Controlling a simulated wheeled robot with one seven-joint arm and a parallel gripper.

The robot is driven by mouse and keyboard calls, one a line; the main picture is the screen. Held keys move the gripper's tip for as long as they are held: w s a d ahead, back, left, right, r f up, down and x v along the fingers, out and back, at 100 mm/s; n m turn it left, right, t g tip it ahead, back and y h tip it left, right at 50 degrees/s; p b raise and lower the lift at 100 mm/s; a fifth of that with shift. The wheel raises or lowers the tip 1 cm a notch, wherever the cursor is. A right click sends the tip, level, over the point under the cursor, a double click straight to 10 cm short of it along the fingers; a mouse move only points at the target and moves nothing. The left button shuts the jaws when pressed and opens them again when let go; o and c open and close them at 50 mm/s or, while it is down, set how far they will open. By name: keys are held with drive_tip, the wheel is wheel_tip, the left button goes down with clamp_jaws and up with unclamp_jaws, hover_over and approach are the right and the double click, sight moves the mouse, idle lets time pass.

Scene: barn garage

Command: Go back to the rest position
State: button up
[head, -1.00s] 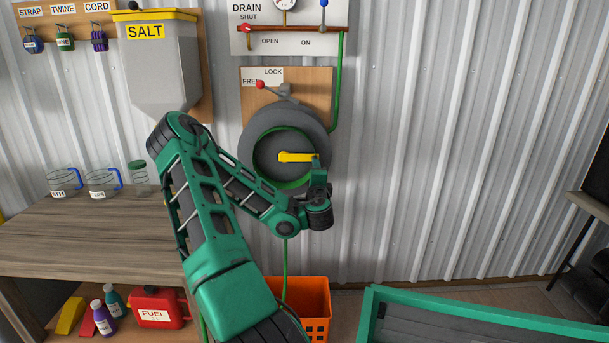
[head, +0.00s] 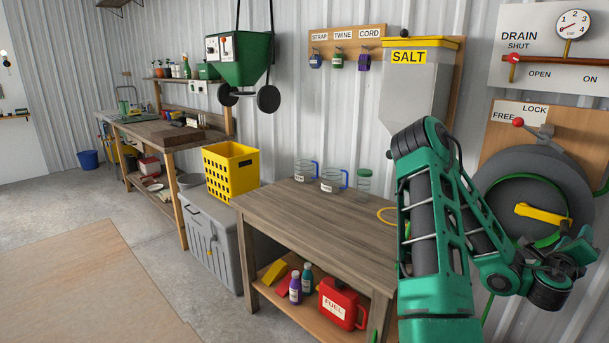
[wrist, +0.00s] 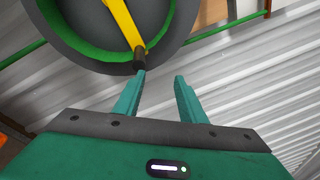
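My gripper (wrist: 160,80) is open in the wrist view, with a gap between its two green fingers and nothing between them. The grey hose reel (head: 540,165) with its yellow crank (head: 543,214) is on the wall at the right of the head view. In the wrist view the crank's dark knob (wrist: 139,60) lies just beyond the left fingertip; I cannot tell whether they touch. In the head view my arm is folded in front of the reel, with the gripper near the right edge, where its fingers are hard to make out.
A wooden workbench (head: 300,215) stands left of my arm, with jars on top and a red fuel can (head: 342,303) on its shelf. The salt hopper (head: 412,95) hangs above it. A grey chest (head: 205,235) carries a yellow crate (head: 230,170). The floor at left is open.

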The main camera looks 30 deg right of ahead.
drive_tip(key=w+a+f+m+g+y, duration=0.1)
drive_tip(key=w+a+f+m+y, duration=0.25)
drive_tip(key=a+m, duration=0.5)
drive_tip(key=w+a+f+m+g+y, duration=0.15)
drive_tip(key=a+m+y, duration=0.3)
drive_tip(key=m, duration=0.75)
drive_tip(key=w+a+f+m+g+y, duration=0.1)
drive_tip(key=w+a+f+m+y, duration=0.25)
drive_tip(key=a+m, duration=0.55)
drive_tip(key=w+a+r+m+t+y, duration=0.1)
drive_tip(key=w+a+m+y, duration=0.15)
drive_tip(key=a, duration=0.55)
drive_tip(key=w+a+r+m+t+y, duration=0.1)
drive_tip(key=a+m, duration=0.2)
drive_tip(key=a, duration=0.5)
drive_tip(key=s+a+r+m+y, duration=0.1)
drive_tip(key=a, duration=0.5)
drive_tip(key=s+a+r+m+y, duration=0.1)
drive_tip(key=s+a+r+y, duration=0.1)
drive_tip(key=a, duration=0.4)
drive_tip(key=shift+s+a+r+g+y, duration=0.2)
drive_tip(key=shift+a+r+g+y, duration=0.1)
drive_tip(key=shift+a+g, duration=0.1)
drive_tip(key=shift+c, duration=0.7)
drive_tip(key=shift+d, duration=0.1)
